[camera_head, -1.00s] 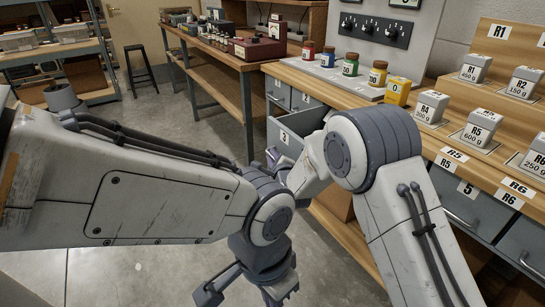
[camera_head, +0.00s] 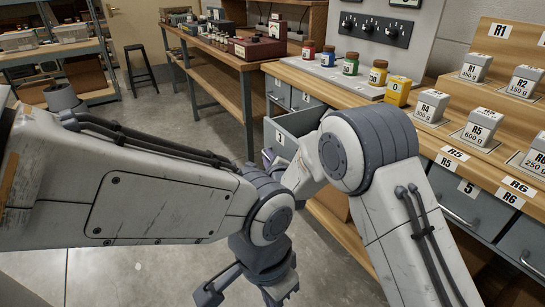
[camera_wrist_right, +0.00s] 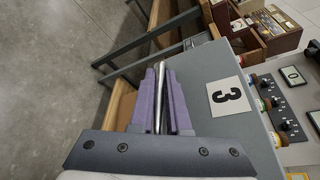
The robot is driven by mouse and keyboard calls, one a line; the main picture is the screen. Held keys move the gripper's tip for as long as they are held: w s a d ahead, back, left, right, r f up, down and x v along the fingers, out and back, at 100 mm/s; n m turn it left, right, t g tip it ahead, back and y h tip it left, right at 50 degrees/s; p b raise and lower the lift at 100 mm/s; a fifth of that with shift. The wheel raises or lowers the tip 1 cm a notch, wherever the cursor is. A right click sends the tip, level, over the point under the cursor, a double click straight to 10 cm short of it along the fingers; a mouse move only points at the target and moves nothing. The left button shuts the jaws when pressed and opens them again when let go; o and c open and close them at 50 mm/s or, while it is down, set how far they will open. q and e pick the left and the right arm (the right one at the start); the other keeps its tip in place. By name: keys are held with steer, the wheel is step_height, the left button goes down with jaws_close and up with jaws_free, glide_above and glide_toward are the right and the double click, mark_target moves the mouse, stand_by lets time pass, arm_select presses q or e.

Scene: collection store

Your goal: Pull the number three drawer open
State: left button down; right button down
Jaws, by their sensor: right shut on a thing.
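The number three drawer (camera_head: 279,138) stands partly open under the counter in the head view, its grey front out past the neighbouring drawers. In the right wrist view its grey front (camera_wrist_right: 208,68) carries a white label with a 3. My right gripper (camera_wrist_right: 160,92) is shut on the drawer's metal bar handle (camera_wrist_right: 158,112), which runs between the purple fingers. In the head view my right gripper (camera_head: 270,158) is small at the drawer front, partly hidden by my arms. My left gripper (camera_head: 248,297) hangs over the floor, its fingers apart and empty.
The wooden counter (camera_head: 330,92) above holds several jars and labelled weights. Other grey drawers (camera_head: 475,208) are shut to the right. A long workbench (camera_head: 215,48) stands behind and a black stool (camera_head: 138,70) is farther left. The floor before the drawer is clear.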

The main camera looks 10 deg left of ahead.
steer(key=s+a, duration=0.4)
steer(key=shift+s+a+b, duration=0.15)
steer(key=shift+a+b, duration=0.25)
steer(key=shift+b, duration=0.05)
steer(key=shift+f, duration=0.1)
steer(key=c, duration=0.9)
jaws_free()
steer(key=v, duration=0.7)
steer(key=shift+s+d+p, duration=0.15)
steer(key=shift+s+p, duration=0.05)
steer(key=shift+p, duration=0.1)
